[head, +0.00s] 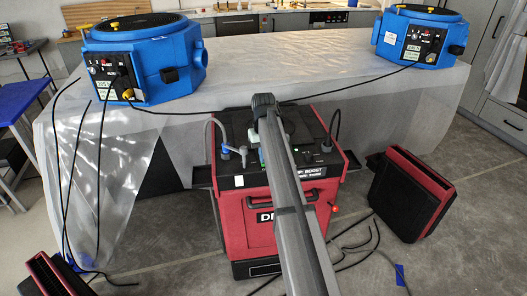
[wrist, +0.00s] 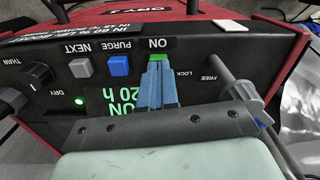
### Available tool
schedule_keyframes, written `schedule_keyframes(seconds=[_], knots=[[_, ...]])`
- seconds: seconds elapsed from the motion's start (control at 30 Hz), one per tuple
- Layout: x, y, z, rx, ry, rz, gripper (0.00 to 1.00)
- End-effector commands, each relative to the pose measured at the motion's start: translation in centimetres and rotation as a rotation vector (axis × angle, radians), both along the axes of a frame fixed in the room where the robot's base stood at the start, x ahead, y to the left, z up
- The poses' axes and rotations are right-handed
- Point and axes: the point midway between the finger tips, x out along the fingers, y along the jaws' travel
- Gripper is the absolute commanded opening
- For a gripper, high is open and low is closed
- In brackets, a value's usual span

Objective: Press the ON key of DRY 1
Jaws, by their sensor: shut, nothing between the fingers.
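The red dryer (head: 235,212) stands on the floor in front of the covered table, partly hidden behind my arm in the head view. Its black panel (wrist: 205,62) fills much of the wrist view, with lettering upside down; "DRY 1" shows on the red casing above. The green ON key (wrist: 158,57) is at the panel's upper middle. My gripper (wrist: 157,66) is shut and empty, its blue-grey fingertips at the near edge of the ON key and partly covering it. I cannot tell whether they touch it. A green display reads "ON" and "20 h", partly hidden by the fingers.
The blue PURGE key (wrist: 118,66) and grey NEXT key (wrist: 80,68) sit left of the ON key. A grey LOCK/FREE lever (wrist: 245,90) is at right. A green lamp (wrist: 80,101) glows near DRY. Two blue machines stand on the table (head: 330,68); cables lie about.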

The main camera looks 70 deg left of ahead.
Motion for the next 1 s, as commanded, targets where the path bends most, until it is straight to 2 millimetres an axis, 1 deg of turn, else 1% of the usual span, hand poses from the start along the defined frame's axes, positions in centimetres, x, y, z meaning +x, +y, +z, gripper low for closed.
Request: schedule_keyframes(seconds=[0.3, 0.37, 0.53, 0.73, 0.87, 1.0], knots=[[0.0, 0.0, -0.1, 0.000, 0.000, 0.000, 0.00], [0.0, 0.0, -0.4, -0.001, 0.000, 0.000, 0.00], [0.0, 0.0, -2.1, -0.003, 0.000, 0.000, 0.00], [0.0, -0.1, -2.5, -0.007, 0.001, 0.000, 0.00], [0.0, -0.2, -2.5, -0.007, 0.001, 0.000, 0.00], [0.0, -0.2, -1.7, -0.005, 0.001, 0.000, 0.00]])
